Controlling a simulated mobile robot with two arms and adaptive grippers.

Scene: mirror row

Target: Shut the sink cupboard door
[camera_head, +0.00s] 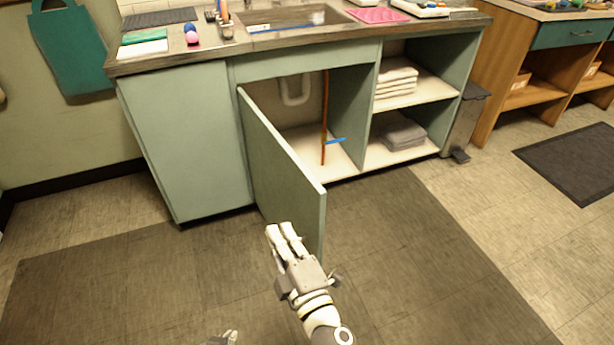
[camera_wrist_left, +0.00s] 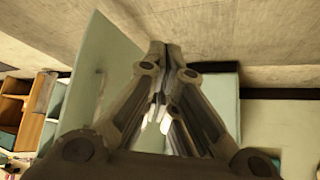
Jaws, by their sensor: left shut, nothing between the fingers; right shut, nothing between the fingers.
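The sink cupboard door (camera_head: 282,160) is pale green and stands wide open in the head view, swung out toward me from its left side. The open sink cupboard shows its pale floor (camera_head: 300,140) behind it. My right gripper (camera_head: 279,229) is shut and empty, in front of the door's outer face near its lower free end; I cannot tell whether it touches. Only a small tip of my left gripper (camera_head: 228,337) shows at the bottom edge. In the left wrist view my left gripper (camera_wrist_left: 160,48) is shut and empty, with a green panel, apparently the door (camera_wrist_left: 105,62), beside it.
A fixed green panel (camera_head: 190,140) is left. The floor in front is clear.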

